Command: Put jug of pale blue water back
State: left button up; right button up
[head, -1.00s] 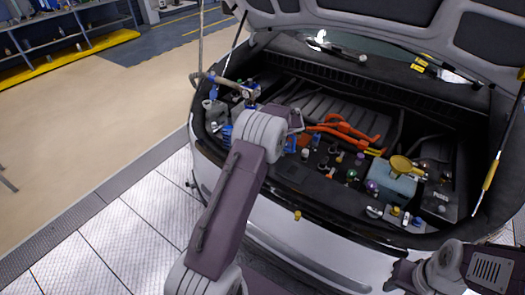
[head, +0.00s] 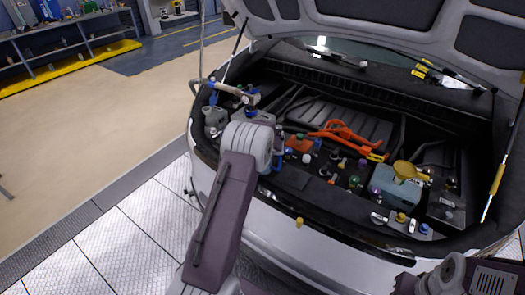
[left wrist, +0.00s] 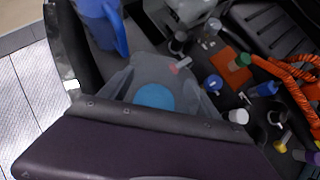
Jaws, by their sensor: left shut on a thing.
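A grey, see-through jug with a round patch of blue water (left wrist: 153,96) is in the middle of the left wrist view, over the front left of the engine bay. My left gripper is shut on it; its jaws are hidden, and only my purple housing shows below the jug. In the head view my left arm covers most of the jug and gripper; a bit of blue (head: 278,158) shows right of the arm. Part of my right arm shows at the bottom right; its gripper is not in view.
The open engine bay holds orange cables (head: 343,132), several coloured caps and a pale blue tank with a yellow funnel (head: 405,170). A blue container with a handle (left wrist: 108,25) stands by the left fender. A shelf rack (head: 75,40) is far left; floor between is clear.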

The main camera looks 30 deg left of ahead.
pick_arm(q)
jog(key=o, duration=2)
jog(key=shift+f, duration=0.15)
jog(key=v, duration=1.2)
jog(key=shift+r, duration=0.25)
